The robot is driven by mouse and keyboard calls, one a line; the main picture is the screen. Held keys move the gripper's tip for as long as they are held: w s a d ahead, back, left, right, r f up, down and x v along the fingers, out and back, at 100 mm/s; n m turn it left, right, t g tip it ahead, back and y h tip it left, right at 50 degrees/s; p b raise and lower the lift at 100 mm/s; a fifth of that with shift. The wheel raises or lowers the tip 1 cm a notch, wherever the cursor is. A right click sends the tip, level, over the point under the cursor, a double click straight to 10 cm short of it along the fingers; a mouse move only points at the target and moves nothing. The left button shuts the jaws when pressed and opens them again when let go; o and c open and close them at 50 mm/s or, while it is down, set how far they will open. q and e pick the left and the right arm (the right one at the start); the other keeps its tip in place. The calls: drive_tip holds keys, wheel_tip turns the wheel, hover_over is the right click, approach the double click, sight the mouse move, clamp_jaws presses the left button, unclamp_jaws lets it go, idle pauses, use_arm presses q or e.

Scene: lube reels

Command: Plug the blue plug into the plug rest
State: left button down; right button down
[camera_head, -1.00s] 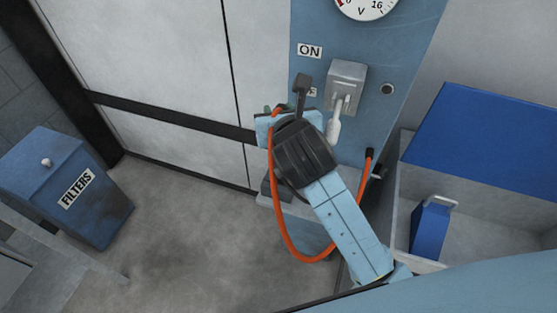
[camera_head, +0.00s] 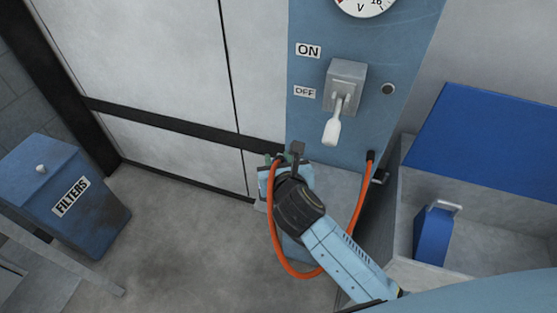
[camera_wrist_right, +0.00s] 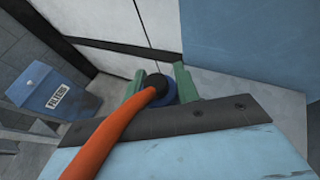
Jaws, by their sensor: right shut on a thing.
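My right gripper (camera_head: 270,163) is low in front of the blue panel, seen from behind in the head view. In the right wrist view its green fingers (camera_wrist_right: 162,84) are shut on the blue plug (camera_wrist_right: 169,97). The plug shows as a blue ring below a black cap, and an orange cable (camera_wrist_right: 112,135) leaves it toward the camera. In the head view my gripper mostly hides the plug. I cannot make out the plug rest for certain. A round dark socket (camera_head: 388,88) is on the panel, right of the switch. My left gripper is out of view.
The panel carries a switch box with a lever (camera_head: 332,131) pointing down, near the OFF label. The orange cable (camera_head: 362,195) loops to a black fitting at the panel's lower right. A grey bin holding a blue can (camera_head: 432,235) is right. A FILTERS box (camera_head: 70,195) is left.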

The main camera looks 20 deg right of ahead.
drive_tip(key=c, duration=1)
unclamp_jaws()
drive_tip(key=shift+c, duration=0.2)
drive_tip(key=shift+r, duration=0.15)
drive_tip(key=v, duration=1.2)
drive_tip(key=shift+p, duration=0.4)
